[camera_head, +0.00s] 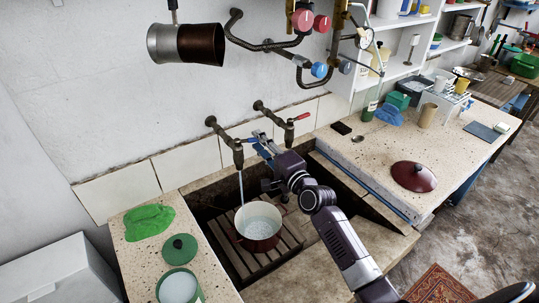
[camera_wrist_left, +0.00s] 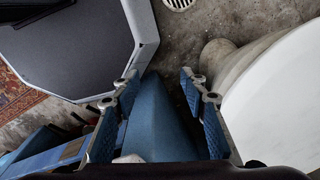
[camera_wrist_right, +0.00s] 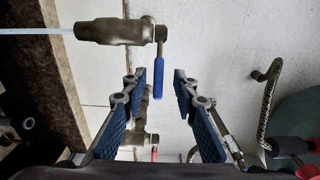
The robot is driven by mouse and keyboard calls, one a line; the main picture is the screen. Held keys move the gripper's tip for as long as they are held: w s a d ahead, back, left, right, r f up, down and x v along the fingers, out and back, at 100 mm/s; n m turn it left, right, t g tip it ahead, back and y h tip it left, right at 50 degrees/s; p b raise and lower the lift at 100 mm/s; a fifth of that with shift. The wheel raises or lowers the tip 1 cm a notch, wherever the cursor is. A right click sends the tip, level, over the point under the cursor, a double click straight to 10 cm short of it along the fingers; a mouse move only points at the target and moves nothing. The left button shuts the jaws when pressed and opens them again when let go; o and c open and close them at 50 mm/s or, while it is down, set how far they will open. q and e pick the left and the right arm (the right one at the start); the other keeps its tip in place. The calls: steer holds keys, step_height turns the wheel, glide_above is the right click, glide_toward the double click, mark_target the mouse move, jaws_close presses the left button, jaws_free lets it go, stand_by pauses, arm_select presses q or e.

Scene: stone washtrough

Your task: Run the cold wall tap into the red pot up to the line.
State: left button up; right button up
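The cold tap (camera_head: 226,138) on the wall is running; a thin stream of water (camera_head: 241,187) falls into the red pot (camera_head: 262,244). The pot is upright on a wooden slatted rack in the trough, with water (camera_head: 258,226) inside. I cannot make out the line. My right gripper (camera_head: 262,141) is open beside the cold tap. In the right wrist view the tap's blue lever (camera_wrist_right: 160,76) shows between the open fingers (camera_wrist_right: 158,84), with gaps on both sides. My left gripper (camera_wrist_left: 160,80) is open and empty, away from the trough.
A second tap (camera_head: 284,124) with a red lever is just right of the cold tap. Pipes with red and blue knobs (camera_head: 303,20) hang above. A green cloth (camera_head: 149,221) and green tub (camera_head: 179,287) stand left; a dark red lid (camera_head: 414,176) lies on the right counter.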

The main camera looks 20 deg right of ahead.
steer(key=s+d, duration=0.1)
steer(key=s, duration=0.8)
steer(key=shift+s+d+r, duration=0.15)
steer(key=shift+s+d, duration=0.1)
steer(key=shift+s, duration=0.05)
stand_by(6.8)
